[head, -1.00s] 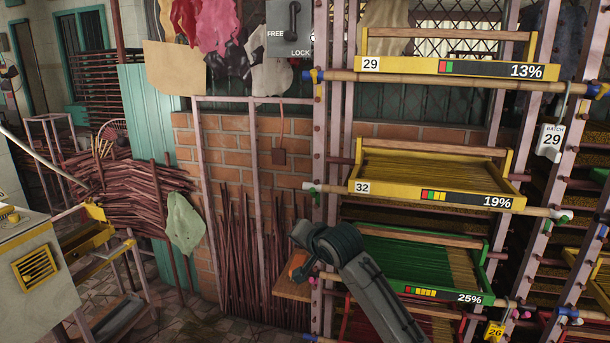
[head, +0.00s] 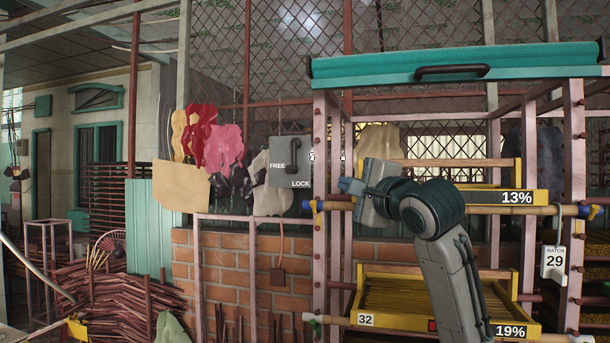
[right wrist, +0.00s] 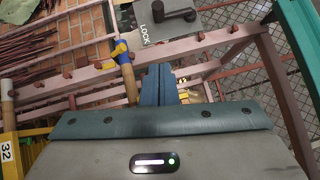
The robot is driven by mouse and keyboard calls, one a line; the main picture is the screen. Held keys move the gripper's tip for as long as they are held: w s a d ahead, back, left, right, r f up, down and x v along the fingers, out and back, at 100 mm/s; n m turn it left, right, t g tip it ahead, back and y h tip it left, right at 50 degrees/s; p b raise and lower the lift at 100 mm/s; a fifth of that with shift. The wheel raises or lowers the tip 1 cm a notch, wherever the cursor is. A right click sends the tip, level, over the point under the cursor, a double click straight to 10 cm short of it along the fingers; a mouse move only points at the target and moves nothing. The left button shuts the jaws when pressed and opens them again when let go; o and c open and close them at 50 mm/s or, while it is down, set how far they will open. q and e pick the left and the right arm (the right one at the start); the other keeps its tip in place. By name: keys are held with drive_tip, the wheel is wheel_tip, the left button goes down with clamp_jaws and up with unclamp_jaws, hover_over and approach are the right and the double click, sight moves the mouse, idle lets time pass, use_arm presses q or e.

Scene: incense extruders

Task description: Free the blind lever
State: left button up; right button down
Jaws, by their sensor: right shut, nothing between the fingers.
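The lever (head: 294,155) is a dark handle on a grey plate (head: 277,180) marked FREE at the left and LOCK below. It stands upright, with its lower end near LOCK. In the right wrist view the lever (right wrist: 178,16) shows at the top, beyond my fingertips. My right gripper (head: 350,186) is shut and empty, to the right of and a little below the plate, apart from it. Its blue fingers also show closed in the right wrist view (right wrist: 158,85). A teal roll or cover (head: 375,67) with a dark handle lies across the rack top. My left gripper is out of view.
The pink rack (head: 320,240) holds yellow trays, one at 19% (head: 375,268), close to my right arm. A bamboo pole end with blue and yellow wrapping (right wrist: 124,55) lies near my fingers. Gloves and aprons (head: 222,147) hang left of the plate.

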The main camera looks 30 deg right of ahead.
drive_tip(key=p, duration=0.9)
approach(297, 171)
drive_tip(key=w+d, duration=0.2)
drive_tip(key=w, duration=0.2)
drive_tip(key=shift+w+a+r+p, duration=0.4)
drive_tip(key=shift+w+a+r, duration=0.15)
drive_tip(key=shift+a, duration=0.2)
drive_tip(key=shift+w+a, duration=0.2)
drive_tip(key=shift+w, duration=0.05)
drive_tip(key=shift+d+f, duration=0.1)
